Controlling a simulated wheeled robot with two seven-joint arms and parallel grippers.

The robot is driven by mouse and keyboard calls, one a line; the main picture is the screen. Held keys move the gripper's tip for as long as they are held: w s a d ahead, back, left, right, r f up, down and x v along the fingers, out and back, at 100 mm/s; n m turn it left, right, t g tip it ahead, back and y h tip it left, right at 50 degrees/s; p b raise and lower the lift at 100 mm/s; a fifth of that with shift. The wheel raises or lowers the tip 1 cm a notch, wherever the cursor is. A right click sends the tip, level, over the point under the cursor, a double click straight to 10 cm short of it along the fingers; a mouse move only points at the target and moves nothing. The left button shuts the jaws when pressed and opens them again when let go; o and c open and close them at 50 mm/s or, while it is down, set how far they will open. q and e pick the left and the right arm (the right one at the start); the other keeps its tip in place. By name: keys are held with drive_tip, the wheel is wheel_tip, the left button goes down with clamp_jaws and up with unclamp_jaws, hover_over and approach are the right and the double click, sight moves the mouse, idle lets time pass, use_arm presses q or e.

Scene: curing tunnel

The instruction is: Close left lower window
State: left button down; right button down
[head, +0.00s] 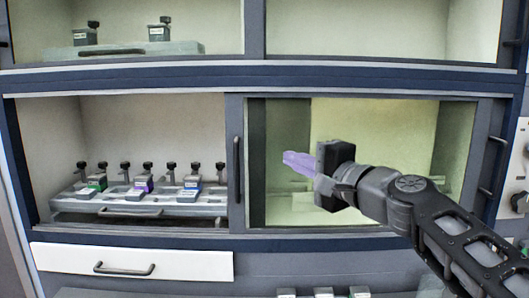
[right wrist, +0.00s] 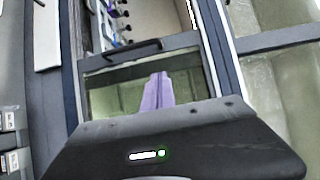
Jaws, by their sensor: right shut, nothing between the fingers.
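The lower cabinet front has its left half uncovered, with the shelf behind it showing. A sliding window pane (head: 280,205) with a dark frame stands over the right half. Its upright handle (head: 237,170) is on the pane's left edge, near the middle of the cabinet. My right gripper (head: 288,158) is in front of the glass, to the right of that handle and apart from it. Its purple fingers are together and empty. In the right wrist view the fingers (right wrist: 158,80) point over the glass, with the handle (right wrist: 135,49) beyond them. My left gripper is out of view.
A tray (head: 130,208) with clamps and coloured blocks stands inside the uncovered left half. A white drawer (head: 70,260) with a dark handle is below it. Another dark handle (head: 490,150) is at the right edge. The upper bay holds a smaller tray (head: 120,50).

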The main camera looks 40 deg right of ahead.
drive_tip(key=p, duration=0.1)
approach(249, 148)
drive_tip(key=r, duration=0.2)
drive_tip(key=w+a, duration=0.1)
drive_tip(key=w, duration=0.1)
drive_tip(key=w+a, duration=0.2)
drive_tip(key=shift+w+f+p, duration=0.1)
drive_tip(key=shift+w+p, duration=0.05)
drive_tip(key=shift+p, duration=0.2)
drive_tip(key=shift+a, duration=0.1)
